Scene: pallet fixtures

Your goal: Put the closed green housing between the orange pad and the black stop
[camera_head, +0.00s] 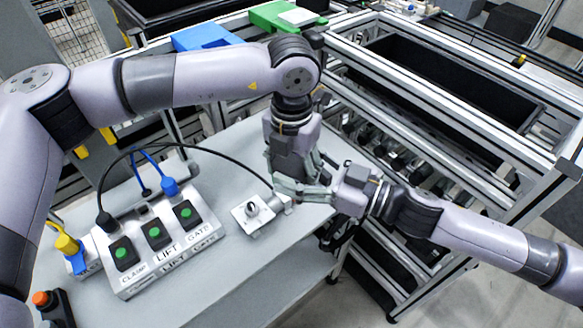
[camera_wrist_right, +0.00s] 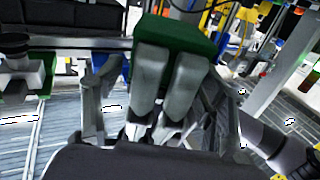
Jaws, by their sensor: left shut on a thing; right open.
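A dark green block (camera_wrist_right: 185,38), which looks like the closed green housing, is close up in the right wrist view. Two pale grey fingers cover its lower front. My left gripper (camera_head: 297,188) points down over the right end of the grey table and is shut; what it holds is hidden in the head view. My right gripper (camera_head: 290,190) is open and reaches in from the right, its fingers close to or overlapping the left gripper's. I cannot tell whether they touch. I cannot make out the orange pad or the black stop.
A button box (camera_head: 160,240) labelled clamp, lift and gate stands on the grey table (camera_head: 230,275). A pale block with a round knob (camera_head: 252,212) is left of the grippers, with a black cable running to it. A green block (camera_head: 272,15) and a blue block (camera_head: 205,38) are behind.

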